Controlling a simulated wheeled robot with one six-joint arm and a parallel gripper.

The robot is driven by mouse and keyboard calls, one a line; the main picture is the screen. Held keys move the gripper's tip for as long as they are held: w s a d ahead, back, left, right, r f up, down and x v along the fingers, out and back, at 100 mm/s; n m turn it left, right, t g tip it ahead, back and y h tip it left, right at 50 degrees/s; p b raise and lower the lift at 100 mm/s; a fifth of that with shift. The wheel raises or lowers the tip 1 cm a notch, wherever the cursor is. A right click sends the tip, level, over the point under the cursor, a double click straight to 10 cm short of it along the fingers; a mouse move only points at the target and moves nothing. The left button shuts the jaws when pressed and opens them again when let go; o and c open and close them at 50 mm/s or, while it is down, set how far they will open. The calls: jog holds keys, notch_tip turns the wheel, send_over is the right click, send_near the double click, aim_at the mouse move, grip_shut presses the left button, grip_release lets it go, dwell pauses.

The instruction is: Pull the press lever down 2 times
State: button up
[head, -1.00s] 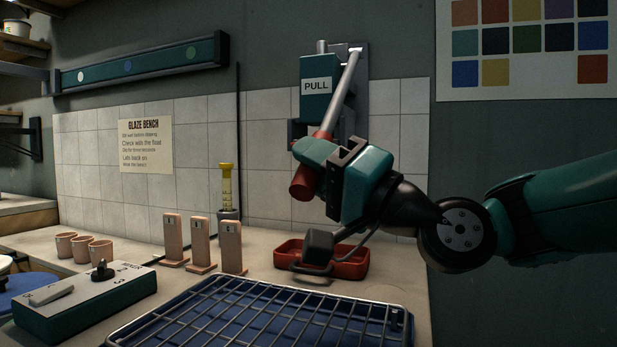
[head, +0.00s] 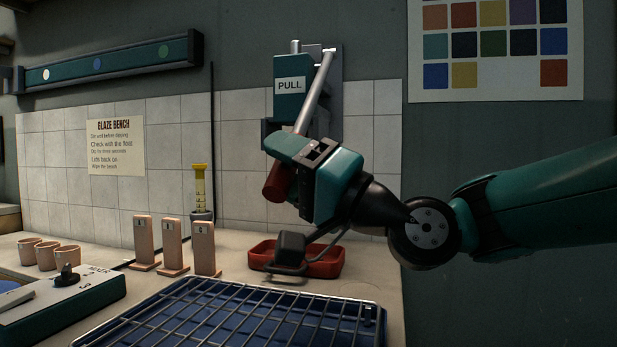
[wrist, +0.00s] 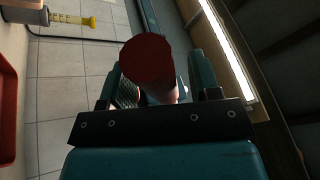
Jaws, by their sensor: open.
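The press (head: 290,85) is a teal wall unit marked PULL. Its grey lever (head: 315,90) slants down and to the left from the top, toward a red grip (head: 277,183). My gripper (head: 284,158) is at this red grip, with its jaws open around it. In the wrist view the round red end of the grip (wrist: 147,62) sits between my two fingers (wrist: 155,92). Part of the grip and the lower lever are hidden by my gripper. Whether the fingers touch the grip cannot be told.
Below my gripper are a red tray (head: 325,265) and a blue basin with a wire rack (head: 240,315). Several upright test tiles (head: 172,245), a yellow cylinder (head: 199,185) and a control box (head: 70,300) stand to the left. The tiled wall is close behind.

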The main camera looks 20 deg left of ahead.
jog(key=b+v, duration=1.1)
jog(key=v, duration=0.6)
jog(key=shift+d+f+b, duration=0.2)
jog(key=shift+b, duration=0.1)
